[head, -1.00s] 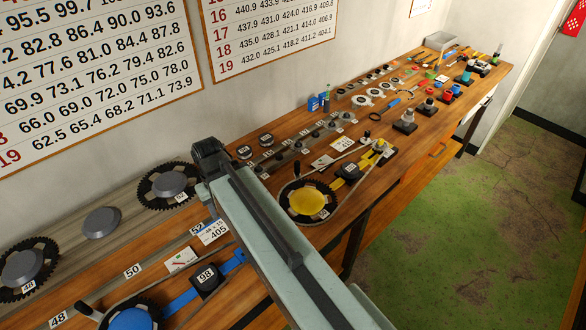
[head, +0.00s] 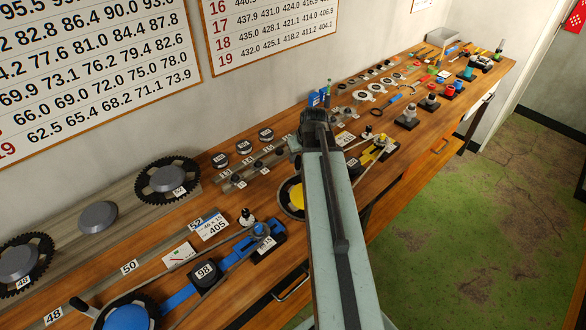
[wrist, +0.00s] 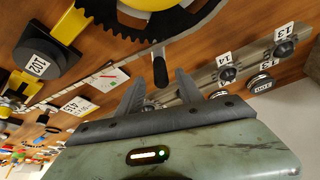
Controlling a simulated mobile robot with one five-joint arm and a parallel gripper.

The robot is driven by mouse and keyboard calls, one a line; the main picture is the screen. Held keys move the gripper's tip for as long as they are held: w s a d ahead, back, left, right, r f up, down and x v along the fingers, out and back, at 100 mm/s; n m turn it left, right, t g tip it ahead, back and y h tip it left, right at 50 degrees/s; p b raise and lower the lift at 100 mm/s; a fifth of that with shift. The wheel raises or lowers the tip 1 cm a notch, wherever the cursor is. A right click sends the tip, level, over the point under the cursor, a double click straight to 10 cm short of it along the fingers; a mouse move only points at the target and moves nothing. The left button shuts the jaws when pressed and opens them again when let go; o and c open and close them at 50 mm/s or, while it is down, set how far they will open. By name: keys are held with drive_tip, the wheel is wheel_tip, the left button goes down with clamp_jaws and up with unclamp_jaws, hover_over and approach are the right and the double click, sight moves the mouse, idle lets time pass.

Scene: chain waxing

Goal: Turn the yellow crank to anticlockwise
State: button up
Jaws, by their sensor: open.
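The yellow crank (head: 296,196) shows as a sliver of yellow disc in the head view; my arm hides most of it. In the wrist view its yellow hub (wrist: 152,4) and black toothed ring are at the top edge. A crank handle (wrist: 160,67) with a dark grip points down from a grey arm beside the ring. My gripper (wrist: 160,77) is open, its fingertips on either side of the handle's end in the picture. I cannot tell whether they touch it. In the head view my gripper end (head: 312,122) is beyond the yellow disc, towards the wall.
A blue crank (head: 130,318) with its chain and blue arm is at the lower left. Grey numbered sprocket rails (head: 240,175) lie near the wall. A black block marked 102 (wrist: 38,62) is beside the yellow crank. Small parts crowd the bench's far end.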

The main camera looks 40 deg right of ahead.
drive_tip(key=b+x, duration=0.2)
drive_tip(key=x, duration=0.2)
drive_tip(key=shift+w+f+b, duration=0.1)
drive_tip(key=shift+f+b, duration=0.15)
drive_tip(key=shift+b, duration=0.15)
drive_tip(key=shift+r, duration=0.1)
clamp_jaws()
idle(0.8)
